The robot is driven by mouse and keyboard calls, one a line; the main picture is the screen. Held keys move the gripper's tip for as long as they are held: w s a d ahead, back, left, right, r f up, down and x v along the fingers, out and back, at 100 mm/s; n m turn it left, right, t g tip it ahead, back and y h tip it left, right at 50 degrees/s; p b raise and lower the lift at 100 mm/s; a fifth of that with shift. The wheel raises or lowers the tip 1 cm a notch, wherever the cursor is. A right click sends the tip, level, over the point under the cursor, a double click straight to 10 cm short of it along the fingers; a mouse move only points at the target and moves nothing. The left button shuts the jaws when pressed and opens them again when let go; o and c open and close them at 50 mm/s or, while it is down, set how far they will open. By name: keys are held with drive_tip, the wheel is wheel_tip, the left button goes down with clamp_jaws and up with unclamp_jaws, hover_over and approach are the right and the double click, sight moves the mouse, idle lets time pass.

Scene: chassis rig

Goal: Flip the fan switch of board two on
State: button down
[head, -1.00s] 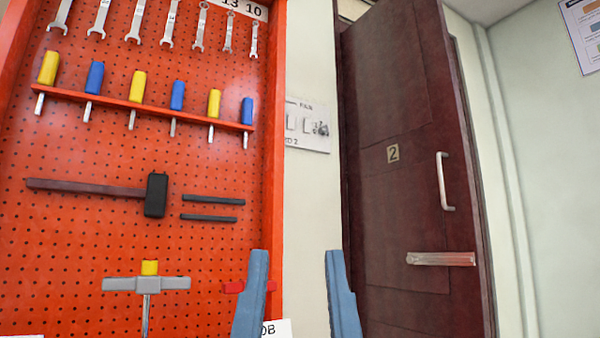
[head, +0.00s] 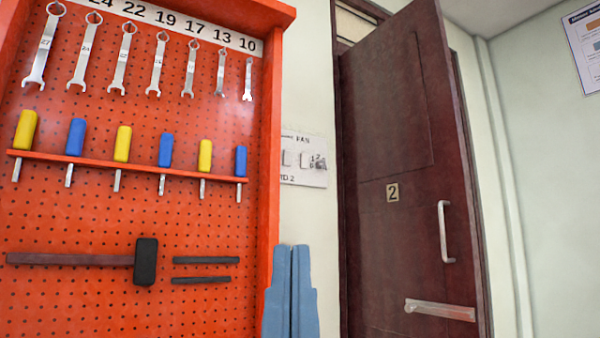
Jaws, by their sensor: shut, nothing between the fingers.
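The switch board (head: 304,160) is a pale plate on the wall between the red tool board and the dark door. Its label reads "FAN" at the top and part of a "2" label at the bottom. Its left part is hidden behind the tool board's edge. Two light switches and a knob with markings show on it; which way the switches are set is too small to tell. My gripper (head: 291,250) is at the bottom, below the switch board in the picture. Its two blue fingers are together and hold nothing.
The red tool board (head: 110,225) fills the left side, with wrenches, screwdrivers and a hammer (head: 146,262); its right edge stands close to my gripper. The dark door (head: 400,120), marked 2, with a handle (head: 443,232), is on the right. Pale wall lies between them.

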wheel_tip(320, 180, up, 36)
drive_tip(key=p, duration=3.3)
drive_tip(key=shift+r+p, duration=0.15)
drive_tip(key=shift+p, duration=0.15)
